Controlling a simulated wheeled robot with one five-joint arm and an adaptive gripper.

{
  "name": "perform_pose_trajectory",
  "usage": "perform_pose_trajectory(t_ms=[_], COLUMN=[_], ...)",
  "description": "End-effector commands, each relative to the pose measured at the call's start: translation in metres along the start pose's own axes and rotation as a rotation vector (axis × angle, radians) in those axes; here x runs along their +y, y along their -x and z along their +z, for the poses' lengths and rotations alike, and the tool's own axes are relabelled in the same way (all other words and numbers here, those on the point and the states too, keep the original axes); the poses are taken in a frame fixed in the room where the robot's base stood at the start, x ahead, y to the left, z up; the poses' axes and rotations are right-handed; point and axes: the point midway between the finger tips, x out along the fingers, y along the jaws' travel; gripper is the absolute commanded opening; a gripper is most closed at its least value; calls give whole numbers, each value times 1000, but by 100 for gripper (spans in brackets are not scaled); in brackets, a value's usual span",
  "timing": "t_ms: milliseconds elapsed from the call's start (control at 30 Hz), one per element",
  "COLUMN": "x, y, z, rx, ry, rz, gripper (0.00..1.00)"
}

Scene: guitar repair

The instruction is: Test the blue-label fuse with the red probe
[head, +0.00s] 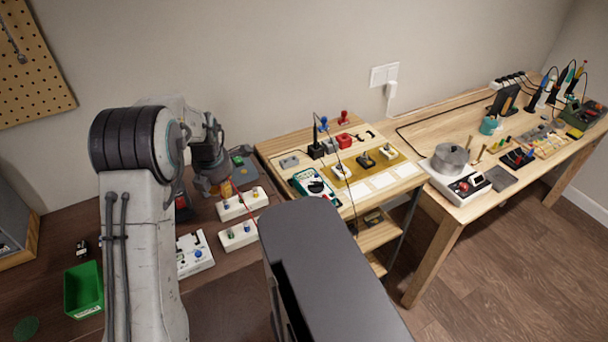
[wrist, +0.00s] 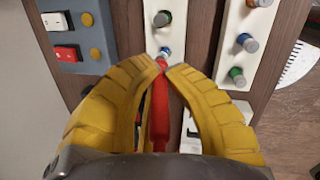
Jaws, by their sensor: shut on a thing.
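My gripper (wrist: 163,66) has its yellow fingers shut on the red probe (wrist: 159,115). In the wrist view the fingertips are just short of a blue-ringed post (wrist: 164,53) on the middle white block. The right block carries a blue-ringed post (wrist: 246,42) and a green-ringed post (wrist: 236,76). I cannot tell which is the blue-label fuse, or whether the probe tip touches anything.
A second white block (head: 240,236), a white device (head: 195,262) and a green bin (head: 82,288) are on the table.

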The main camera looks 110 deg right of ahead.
Motion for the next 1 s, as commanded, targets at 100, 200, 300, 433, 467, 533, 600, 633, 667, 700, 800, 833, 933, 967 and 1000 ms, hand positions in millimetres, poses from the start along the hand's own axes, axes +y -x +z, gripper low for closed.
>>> perform_pose_trajectory(t_ms=[100, 200, 300, 433, 467, 533, 600, 633, 667, 700, 800, 833, 933, 967, 1000], x=[0, 0, 0, 0, 0, 0, 0, 1, 1, 2, 3, 3, 4, 5, 5], y=[0, 0, 0, 0, 0, 1, 3, 4, 6, 8, 15, 18, 26, 28, 31], z=[0, 0, 0, 0, 0, 0, 0, 1, 1, 1, 2, 3, 4, 4, 4], rx=[1, 1, 1, 1, 1, 0, 0, 0, 0, 0, -1, -1, 0, 0, 0], ry=[0, 0, 0, 0, 0, 0, 0, 0, 0, 0, 0, 0, 0, 0, 0], rz=[-1, -1, -1, -1, -1, -1, 0, 0, 0, 0, 1, 1, 0, 0, 0], gripper=[0, 0, 0, 0, 0, 0, 0, 0, 0, 0, 0, 0, 0, 0, 0])
